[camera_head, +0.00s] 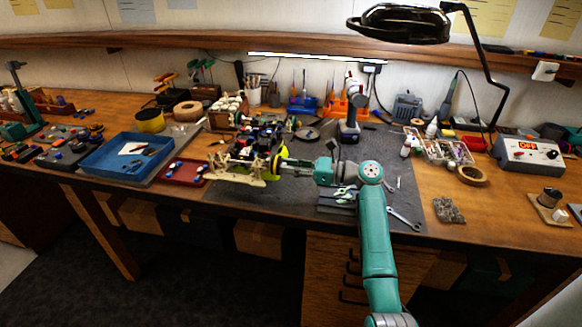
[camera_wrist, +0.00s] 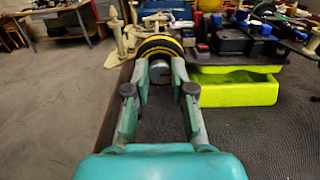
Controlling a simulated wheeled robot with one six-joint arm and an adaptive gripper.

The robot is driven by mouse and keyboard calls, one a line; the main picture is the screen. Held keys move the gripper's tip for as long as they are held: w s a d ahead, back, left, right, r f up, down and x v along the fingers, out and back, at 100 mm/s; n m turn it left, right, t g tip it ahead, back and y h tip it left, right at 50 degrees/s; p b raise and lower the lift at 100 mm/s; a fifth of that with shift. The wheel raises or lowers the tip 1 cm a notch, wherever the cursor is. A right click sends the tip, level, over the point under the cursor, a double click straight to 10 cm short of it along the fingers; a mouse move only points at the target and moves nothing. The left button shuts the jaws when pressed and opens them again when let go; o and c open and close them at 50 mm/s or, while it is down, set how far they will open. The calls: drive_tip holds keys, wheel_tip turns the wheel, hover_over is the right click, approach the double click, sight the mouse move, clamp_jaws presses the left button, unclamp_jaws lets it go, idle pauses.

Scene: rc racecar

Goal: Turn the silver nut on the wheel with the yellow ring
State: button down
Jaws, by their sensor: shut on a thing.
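The wheel with the yellow ring (camera_wrist: 160,44) is dark and sits straight ahead of my gripper in the wrist view; its yellow edge (camera_head: 277,165) also shows in the head view, at the near right of the car. The silver nut (camera_wrist: 160,73) is a small grey round piece at the wheel's middle. My gripper (camera_wrist: 161,70) is shut on it, one finger on each side. In the head view my gripper (camera_head: 290,163) reaches in level from the right; the nut is hidden there.
A lime-green tray-like part (camera_wrist: 235,85) lies close right of my fingers in the wrist view. Wrenches (camera_head: 404,217) and pliers lie on the mat (camera_head: 300,199). A red tray (camera_head: 184,172) and a blue tray (camera_head: 98,159) are to the left. A cordless tool (camera_head: 350,125) stands behind.

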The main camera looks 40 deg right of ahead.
drive_tip(key=n, duration=0.9)
drive_tip(key=shift+a, duration=0.1)
drive_tip(key=n, duration=0.4)
drive_tip(key=shift+f+n, duration=0.1)
drive_tip(key=shift+n, duration=2.4)
drive_tip(key=c, duration=1)
unclamp_jaws()
drive_tip(key=shift+o, duration=0.2)
drive_tip(key=shift+s, duration=0.15)
